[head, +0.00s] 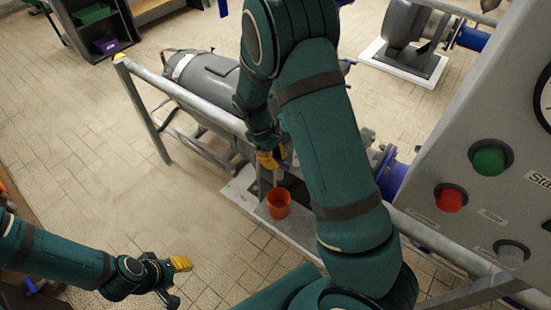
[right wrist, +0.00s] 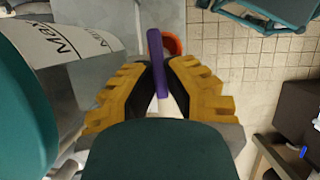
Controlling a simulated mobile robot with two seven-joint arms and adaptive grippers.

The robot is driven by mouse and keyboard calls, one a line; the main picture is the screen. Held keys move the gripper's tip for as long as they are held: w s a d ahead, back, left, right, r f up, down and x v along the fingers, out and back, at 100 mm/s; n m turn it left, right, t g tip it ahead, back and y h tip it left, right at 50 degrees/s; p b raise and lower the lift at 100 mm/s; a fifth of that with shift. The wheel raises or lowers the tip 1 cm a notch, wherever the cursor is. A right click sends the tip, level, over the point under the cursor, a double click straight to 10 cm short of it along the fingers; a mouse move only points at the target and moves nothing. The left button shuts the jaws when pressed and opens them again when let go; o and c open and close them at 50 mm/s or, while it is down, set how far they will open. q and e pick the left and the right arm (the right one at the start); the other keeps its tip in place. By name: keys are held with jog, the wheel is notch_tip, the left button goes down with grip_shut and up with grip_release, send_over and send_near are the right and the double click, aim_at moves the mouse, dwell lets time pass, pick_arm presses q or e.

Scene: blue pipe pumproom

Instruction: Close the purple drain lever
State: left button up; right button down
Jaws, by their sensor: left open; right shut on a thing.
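The purple drain lever (right wrist: 155,55) stands between the two yellow-and-black fingers of my right gripper (right wrist: 158,85) in the right wrist view. My left gripper (head: 177,280) is open and empty at the lower left, above the tiled floor, away from the lever.
An orange bucket (head: 279,203) stands below my right gripper. A grey railing (head: 190,95) runs in front of the grey pump (head: 208,75). A control panel (head: 460,130) with green and red buttons is on the right. Tiled floor at left is clear.

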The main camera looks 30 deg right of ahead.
jog(key=shift+m, duration=0.3)
jog(key=c, duration=1.3)
grip_release()
jog(key=v, duration=1.2)
jog(key=shift+f, duration=0.1)
